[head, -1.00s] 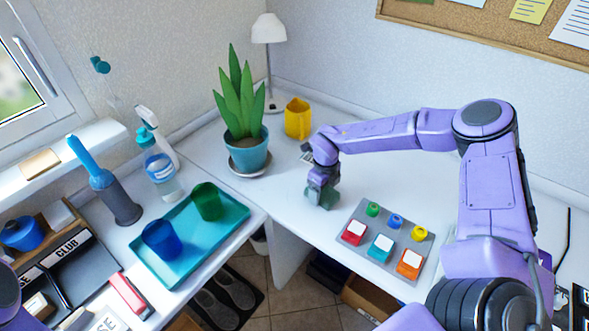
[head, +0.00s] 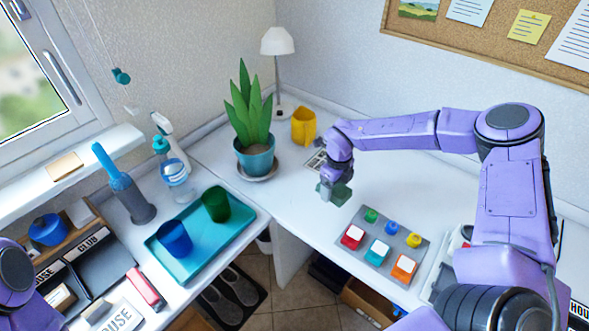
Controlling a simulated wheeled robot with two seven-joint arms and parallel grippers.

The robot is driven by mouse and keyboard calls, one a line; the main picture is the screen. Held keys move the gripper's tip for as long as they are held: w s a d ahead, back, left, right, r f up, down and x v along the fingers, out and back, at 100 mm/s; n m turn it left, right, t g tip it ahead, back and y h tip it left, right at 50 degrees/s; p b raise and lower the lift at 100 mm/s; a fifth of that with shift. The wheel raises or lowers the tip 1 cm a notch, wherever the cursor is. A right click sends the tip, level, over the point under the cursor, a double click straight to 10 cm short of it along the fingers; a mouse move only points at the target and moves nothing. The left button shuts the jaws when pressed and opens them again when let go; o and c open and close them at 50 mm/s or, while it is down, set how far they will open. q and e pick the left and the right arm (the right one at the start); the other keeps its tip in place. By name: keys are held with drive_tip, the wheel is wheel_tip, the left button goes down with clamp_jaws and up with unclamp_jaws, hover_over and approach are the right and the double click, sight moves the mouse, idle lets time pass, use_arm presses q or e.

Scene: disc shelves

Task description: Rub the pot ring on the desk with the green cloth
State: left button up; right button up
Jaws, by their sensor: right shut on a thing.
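My right gripper (head: 335,186) points down at the white desk (head: 300,190), to the right of the potted plant (head: 254,155). It is shut on the green cloth (head: 335,194), a small dull-green piece at the desk surface. I cannot tell whether the cloth presses on the desk. No pot ring shows clearly; the area under the cloth and gripper is hidden. My left gripper is out of view; only a part of my left arm shows at the left edge.
A button panel (head: 372,261) lies in front of the right gripper. A teal tray (head: 190,256) with two cups lies left. Bare desk lies between the plant and the panel.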

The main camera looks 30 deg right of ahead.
drive_tip(key=shift+r, duration=0.6)
